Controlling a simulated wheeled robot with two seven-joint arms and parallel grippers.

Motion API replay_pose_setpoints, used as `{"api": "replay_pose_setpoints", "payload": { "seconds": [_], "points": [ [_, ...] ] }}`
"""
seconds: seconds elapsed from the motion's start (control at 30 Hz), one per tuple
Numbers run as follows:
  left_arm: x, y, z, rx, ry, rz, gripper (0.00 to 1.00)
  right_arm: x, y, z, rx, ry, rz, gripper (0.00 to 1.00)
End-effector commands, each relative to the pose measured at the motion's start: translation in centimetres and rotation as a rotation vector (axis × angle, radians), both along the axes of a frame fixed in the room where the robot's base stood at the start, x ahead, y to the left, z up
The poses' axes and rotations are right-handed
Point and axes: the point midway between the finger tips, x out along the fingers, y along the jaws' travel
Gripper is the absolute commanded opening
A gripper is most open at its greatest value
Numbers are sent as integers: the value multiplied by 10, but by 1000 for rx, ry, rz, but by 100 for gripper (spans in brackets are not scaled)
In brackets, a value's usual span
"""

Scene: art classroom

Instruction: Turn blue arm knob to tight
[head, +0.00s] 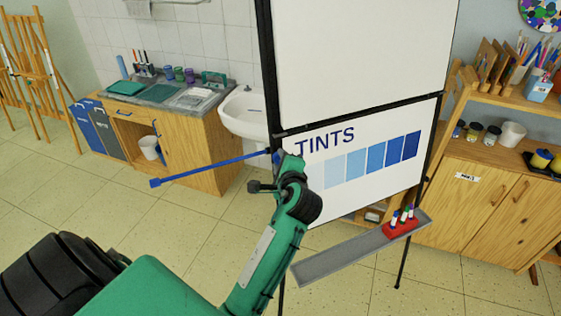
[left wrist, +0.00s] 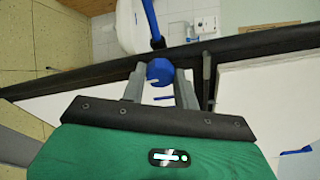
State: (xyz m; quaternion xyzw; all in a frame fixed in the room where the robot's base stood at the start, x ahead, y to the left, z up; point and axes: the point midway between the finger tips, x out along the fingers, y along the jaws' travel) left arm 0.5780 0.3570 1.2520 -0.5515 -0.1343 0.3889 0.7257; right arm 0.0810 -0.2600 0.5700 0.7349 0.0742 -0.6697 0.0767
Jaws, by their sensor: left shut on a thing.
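The blue arm (head: 212,168) sticks out to the left from the frame post of the whiteboard stand, with a small block at its free end. In the left wrist view part of the blue arm (left wrist: 151,20) rises from the dark post. The blue knob (left wrist: 160,70) sits at the post, between the two grey fingers of my left gripper (left wrist: 160,84), which is shut on it. A pale line shows by the knob's lower side; I cannot read any tight mark. In the head view the left gripper (head: 279,160) is at the post and mostly hides the knob. My right gripper is not in view.
The whiteboard (head: 365,60) and TINTS panel (head: 340,176) stand right beside the gripper. A grey tray (head: 335,258) holds a red marker holder (head: 401,229). A white sink (head: 243,112) and wooden cabinet (head: 200,150) are behind the blue arm.

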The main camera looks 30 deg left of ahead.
Motion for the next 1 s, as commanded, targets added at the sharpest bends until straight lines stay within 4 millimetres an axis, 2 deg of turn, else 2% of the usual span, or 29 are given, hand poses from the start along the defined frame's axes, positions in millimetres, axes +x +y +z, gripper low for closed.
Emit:
{"api": "replay_pose_setpoints", "payload": {
  "seconds": [0.7, 0.73, 0.8, 0.83, 1.0],
  "points": [
    [0, 0, 0, 38, 63, -15, 8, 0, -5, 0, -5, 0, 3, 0],
    [0, 0, 0, 39, 63, -14, 34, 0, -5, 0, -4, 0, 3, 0],
    [0, 0, 0, 39, 63, -14, 48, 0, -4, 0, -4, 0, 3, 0],
    [0, 0, 0, 39, 63, -14, 52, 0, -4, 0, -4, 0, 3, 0],
    [0, 0, 0, 38, 63, -14, 52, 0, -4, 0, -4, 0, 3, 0]
  ]
}}
